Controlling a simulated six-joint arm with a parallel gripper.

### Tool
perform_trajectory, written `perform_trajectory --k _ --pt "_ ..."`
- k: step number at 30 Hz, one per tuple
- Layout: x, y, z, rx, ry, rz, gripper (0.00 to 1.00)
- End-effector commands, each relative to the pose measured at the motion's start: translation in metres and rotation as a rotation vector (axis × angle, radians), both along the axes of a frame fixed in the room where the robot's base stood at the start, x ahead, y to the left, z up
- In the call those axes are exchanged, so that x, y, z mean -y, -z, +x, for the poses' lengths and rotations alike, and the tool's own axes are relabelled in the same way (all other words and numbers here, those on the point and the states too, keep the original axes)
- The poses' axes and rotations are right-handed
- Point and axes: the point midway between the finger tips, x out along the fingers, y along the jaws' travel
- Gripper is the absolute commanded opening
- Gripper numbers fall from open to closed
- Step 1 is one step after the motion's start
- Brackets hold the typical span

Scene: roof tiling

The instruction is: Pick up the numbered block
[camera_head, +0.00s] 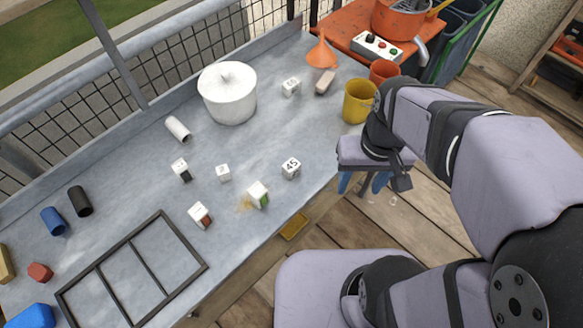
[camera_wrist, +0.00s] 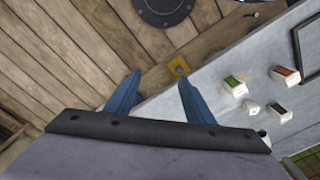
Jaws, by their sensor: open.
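A white block with the black number 45 (camera_head: 291,168) sits on the grey table, right of the middle and near its front edge.
Close by are a white-green block (camera_head: 257,194), a white-red block (camera_head: 200,215) and a small white block (camera_head: 223,172). A yellow cup (camera_head: 358,101), white pot (camera_head: 228,92) and orange funnel (camera_head: 322,54) stand farther back. A dark frame (camera_head: 133,270) lies at the left.

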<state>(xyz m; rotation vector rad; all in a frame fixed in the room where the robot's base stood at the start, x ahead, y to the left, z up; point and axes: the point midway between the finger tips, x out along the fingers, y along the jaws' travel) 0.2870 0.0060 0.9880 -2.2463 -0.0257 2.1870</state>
Motion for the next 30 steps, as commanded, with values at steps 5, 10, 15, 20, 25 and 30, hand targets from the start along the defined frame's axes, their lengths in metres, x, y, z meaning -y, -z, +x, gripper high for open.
perform_trajectory --k 5,10,15,20,25,30 --pt "-0.042 0.002 0.039 0.107 -0.022 0.095 0.48" --pt "-0.092 -0.004 0.086 0.247 -0.020 0.202 0.48" --pt "-0.158 -0.020 0.145 0.434 0.024 0.328 0.48" --pt "-0.217 -0.037 0.198 0.635 0.137 0.409 0.48" --pt "-0.250 -0.042 0.230 0.809 0.307 0.392 0.48" --pt "-0.257 -0.030 0.227 0.936 0.486 0.258 0.48"
